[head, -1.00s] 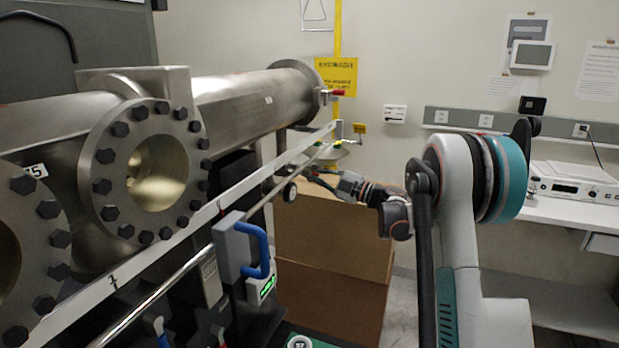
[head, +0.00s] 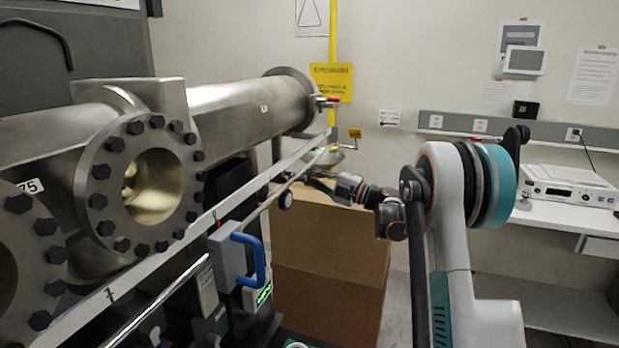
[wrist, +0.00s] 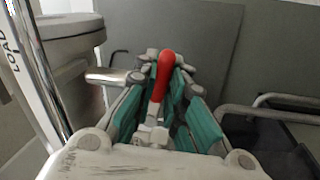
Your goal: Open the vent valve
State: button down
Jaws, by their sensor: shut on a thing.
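A red lever handle (wrist: 165,68), which I take to be the vent valve's, stands between the fingers in the wrist view. My gripper (wrist: 166,78) is shut on this handle, with teal-sided fingers on both sides of it. A small metal fitting shows at the handle's lower end, and a short steel pipe (wrist: 112,76) lies to its left. In the head view my gripper (head: 312,180) is small and dark beside the white rail, below the big chamber's end. The held handle cannot be made out there.
A steel chamber (head: 250,108) with bolted flanges fills the left. A white rail (head: 240,203) runs along it close to my gripper. A cardboard box (head: 330,240) stands below my arm. Another red handle (head: 328,100) sits at the chamber's far end. A bench (head: 570,208) is at right.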

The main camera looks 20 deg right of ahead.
jog(key=c, duration=1.6)
grip_release()
jog(key=shift+c, duration=0.2)
jog(key=v, duration=1.2)
